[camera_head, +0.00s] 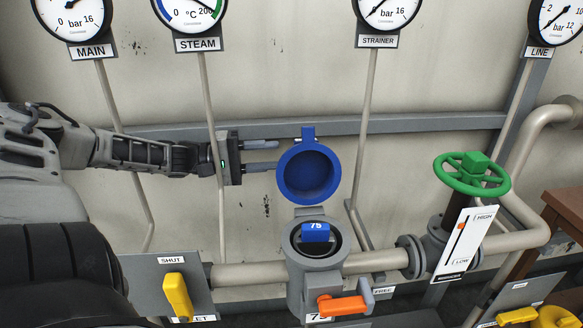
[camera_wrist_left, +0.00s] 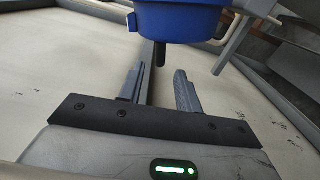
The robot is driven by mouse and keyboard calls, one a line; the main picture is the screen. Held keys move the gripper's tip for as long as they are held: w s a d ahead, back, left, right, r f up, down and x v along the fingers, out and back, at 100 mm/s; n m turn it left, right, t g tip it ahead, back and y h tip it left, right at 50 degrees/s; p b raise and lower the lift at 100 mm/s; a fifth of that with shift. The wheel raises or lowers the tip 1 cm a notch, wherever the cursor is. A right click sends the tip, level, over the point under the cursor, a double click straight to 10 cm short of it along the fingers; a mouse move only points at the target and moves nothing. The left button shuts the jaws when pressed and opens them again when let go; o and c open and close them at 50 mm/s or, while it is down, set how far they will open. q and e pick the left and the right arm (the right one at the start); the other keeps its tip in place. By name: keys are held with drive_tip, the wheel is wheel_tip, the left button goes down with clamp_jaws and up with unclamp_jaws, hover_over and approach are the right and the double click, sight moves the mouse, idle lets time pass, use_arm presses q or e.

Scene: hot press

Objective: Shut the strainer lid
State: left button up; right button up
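The strainer lid (camera_head: 308,172) is a round blue cap standing open and upright above the grey strainer body (camera_head: 291,262), its hollow side facing me. A blue tab sticks up from its top edge. Contact with the lid cannot be told. My right gripper is not seen.
An orange-handled valve (camera_head: 342,305) sits at the strainer's lower front. A yellow handle (camera_head: 179,296) on a panel marked SHUT is at lower left. A green handwheel (camera_head: 471,174) stands to the right. Thin gauge pipes and a grey rail (camera_head: 420,123) run behind.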

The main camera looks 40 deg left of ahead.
sight(305, 162)
use_arm(q)
drive_tip(key=b+x, duration=0.3)
drive_tip(key=x, duration=0.1)
drive_tip(key=shift+w+f, duration=0.1)
drive_tip(key=shift+f, duration=0.25)
drive_tip(key=shift+w+d+r+b, duration=0.3)
drive_tip(key=shift+w+d, duration=0.2)
drive_tip(key=shift+w, duration=0.05)
clamp_jaws()
